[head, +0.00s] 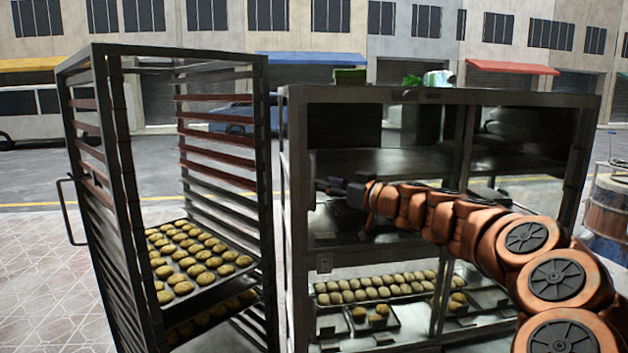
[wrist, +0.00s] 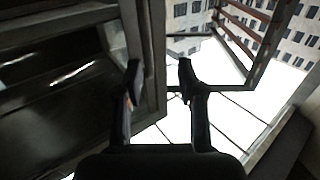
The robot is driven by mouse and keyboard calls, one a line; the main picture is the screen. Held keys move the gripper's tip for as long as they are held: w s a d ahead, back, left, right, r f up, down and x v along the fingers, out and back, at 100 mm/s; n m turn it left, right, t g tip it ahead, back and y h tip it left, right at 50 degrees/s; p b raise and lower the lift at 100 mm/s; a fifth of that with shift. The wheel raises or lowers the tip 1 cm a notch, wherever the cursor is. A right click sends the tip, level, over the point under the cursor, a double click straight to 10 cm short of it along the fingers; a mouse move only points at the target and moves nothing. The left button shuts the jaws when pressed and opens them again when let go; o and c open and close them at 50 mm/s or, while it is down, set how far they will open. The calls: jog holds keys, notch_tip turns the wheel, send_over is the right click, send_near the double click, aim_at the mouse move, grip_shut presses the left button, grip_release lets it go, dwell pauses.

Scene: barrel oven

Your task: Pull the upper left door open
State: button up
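The metal cabinet (head: 440,96) has framed glass doors and stands right of centre in the head view. Its upper left door area (head: 392,160) is dark, and my arm crosses its lower part. I cannot tell from the head view whether this door is shut or ajar. My gripper (head: 322,186) is near the left edge of that area. In the wrist view my gripper (wrist: 160,75) has its two fingers apart. A dark frame edge (wrist: 153,45) passes close to the left finger, with dark glass to its left. Contact is unclear, and no handle is plainly visible.
A tall rack (head: 262,160) with trays of buns (head: 190,260) stands close to the cabinet's left, leaving a narrow gap. Buns (head: 370,290) lie in the lower cabinet. A green box (head: 350,75) sits on top. A barrel (head: 607,210) stands at the right.

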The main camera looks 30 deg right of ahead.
jog(key=d, duration=0.2)
jog(key=p, duration=0.3)
send_over(314, 205)
jog(key=shift+w+d+h, duration=0.2)
jog(key=shift+w+h, duration=0.05)
jog(key=shift+h, duration=0.05)
jog(key=shift+c, duration=0.3)
grip_shut()
